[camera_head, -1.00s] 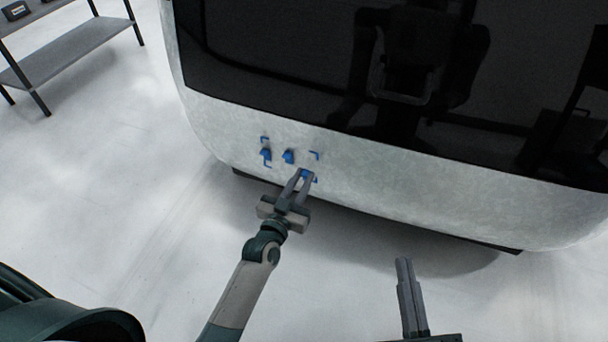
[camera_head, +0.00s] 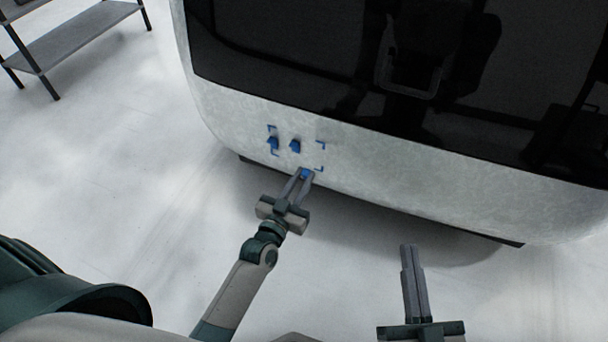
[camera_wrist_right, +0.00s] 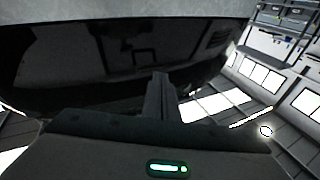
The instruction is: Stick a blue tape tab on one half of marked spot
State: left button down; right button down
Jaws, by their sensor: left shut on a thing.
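The marked spot (camera_head: 320,145) is outlined by blue corner marks on the pale lower panel of a large rounded body. Two blue tape tabs (camera_head: 273,143) (camera_head: 295,146) sit on the panel in its left and middle part. My left gripper (camera_head: 304,176) is shut on a blue tape tab (camera_head: 307,174), just below the lower right corner mark; whether the tab touches the panel I cannot tell. My right gripper (camera_head: 408,247) is shut and empty, in front of the panel to the right. Its closed fingers also show in the right wrist view (camera_wrist_right: 158,80).
A dark glossy window (camera_head: 400,80) fills the upper part of the rounded body (camera_head: 430,170). A grey shelf rack (camera_head: 80,40) stands at the upper left. The pale floor (camera_head: 120,180) between is clear.

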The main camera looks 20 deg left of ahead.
pick_arm(q)
jog(key=shift+r, duration=0.1)
dwell(0.3)
